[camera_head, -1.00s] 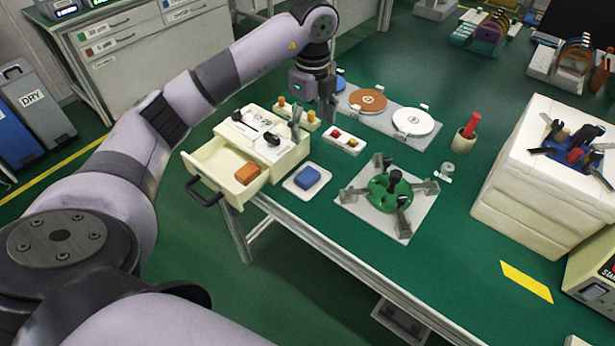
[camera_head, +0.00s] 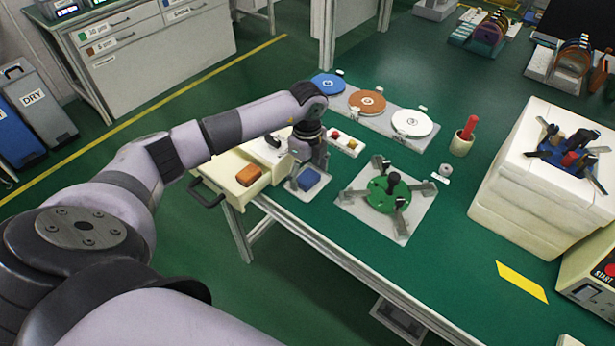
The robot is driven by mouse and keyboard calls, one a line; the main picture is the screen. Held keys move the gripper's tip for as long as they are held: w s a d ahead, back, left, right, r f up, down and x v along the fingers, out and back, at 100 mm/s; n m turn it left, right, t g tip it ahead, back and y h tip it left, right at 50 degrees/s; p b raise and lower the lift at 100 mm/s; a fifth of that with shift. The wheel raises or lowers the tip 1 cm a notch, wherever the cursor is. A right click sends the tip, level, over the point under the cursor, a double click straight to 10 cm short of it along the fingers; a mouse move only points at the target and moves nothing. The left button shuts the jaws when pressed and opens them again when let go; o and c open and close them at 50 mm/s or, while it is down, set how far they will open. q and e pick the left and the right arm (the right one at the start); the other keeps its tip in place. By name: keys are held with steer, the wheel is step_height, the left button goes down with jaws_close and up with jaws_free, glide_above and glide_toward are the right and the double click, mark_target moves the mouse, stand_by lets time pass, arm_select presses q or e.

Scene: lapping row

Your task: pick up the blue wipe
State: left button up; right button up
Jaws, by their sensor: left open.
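My right gripper is not in view.
An open cream drawer (camera_head: 211,184) holding an orange block (camera_head: 248,175) is left of the wipe. A green fixture (camera_head: 385,196) with metal arms stands to the right. Behind are a button box (camera_head: 346,145) and coloured discs (camera_head: 368,101).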

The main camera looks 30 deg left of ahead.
arm_select(q)
steer(key=shift+f, duration=0.45)
steer(key=shift+c, duration=0.2)
steer(key=c, duration=0.9)
